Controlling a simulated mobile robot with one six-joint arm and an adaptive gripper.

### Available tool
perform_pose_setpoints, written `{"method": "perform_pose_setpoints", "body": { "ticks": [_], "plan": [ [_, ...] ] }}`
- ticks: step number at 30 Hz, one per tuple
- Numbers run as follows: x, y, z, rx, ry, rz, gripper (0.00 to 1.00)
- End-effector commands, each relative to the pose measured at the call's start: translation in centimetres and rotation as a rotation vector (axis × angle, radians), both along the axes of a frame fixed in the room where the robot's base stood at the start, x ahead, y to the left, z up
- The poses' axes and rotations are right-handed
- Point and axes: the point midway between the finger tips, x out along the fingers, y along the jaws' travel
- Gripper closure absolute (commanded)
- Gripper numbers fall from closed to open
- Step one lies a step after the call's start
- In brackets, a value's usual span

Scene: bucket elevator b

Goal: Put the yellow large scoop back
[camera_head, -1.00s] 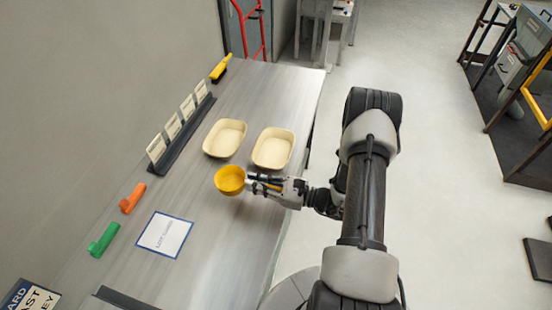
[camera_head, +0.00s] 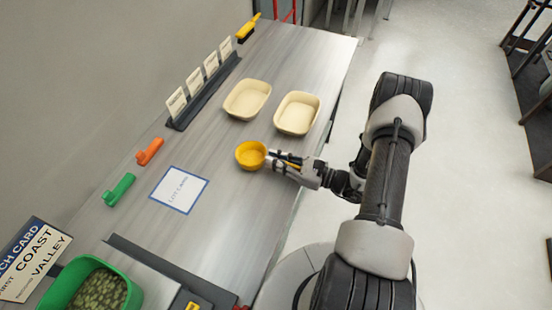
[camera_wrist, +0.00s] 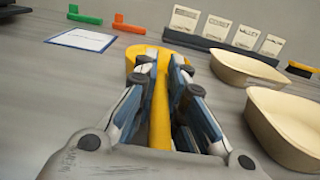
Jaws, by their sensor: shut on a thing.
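The yellow large scoop (camera_head: 251,155) has a round cup with its open top facing up. My gripper (camera_head: 278,161) is shut on its handle, low over the grey table in the head view. In the wrist view, the yellow handle (camera_wrist: 160,122) runs between the fingers of my gripper (camera_wrist: 163,70), with the cup beyond the tips, partly hidden by them. I cannot tell whether the scoop touches the table. An orange scoop (camera_head: 149,151) and a green scoop (camera_head: 119,189) lie by the wall at the left.
Two cream trays (camera_head: 247,99) (camera_head: 297,113) stand behind the scoop. A blue-edged card (camera_head: 179,190) lies to its left. A dark rack (camera_head: 205,90) holds several cards. A green bin (camera_head: 88,289) with greenish contents is at the front left. The table between is clear.

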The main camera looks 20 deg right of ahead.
Motion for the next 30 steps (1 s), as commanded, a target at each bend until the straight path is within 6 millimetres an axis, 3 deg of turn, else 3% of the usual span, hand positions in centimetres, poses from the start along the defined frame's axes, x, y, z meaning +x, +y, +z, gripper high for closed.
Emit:
{"method": "perform_pose_setpoints", "body": {
  "ticks": [29, 30],
  "plan": [
    [0.0, 0.0, -1.2, 0.001, -0.001, 0.0, 1.0],
    [0.0, 0.0, -1.1, 0.001, -0.001, 0.0, 0.87]
  ]
}}
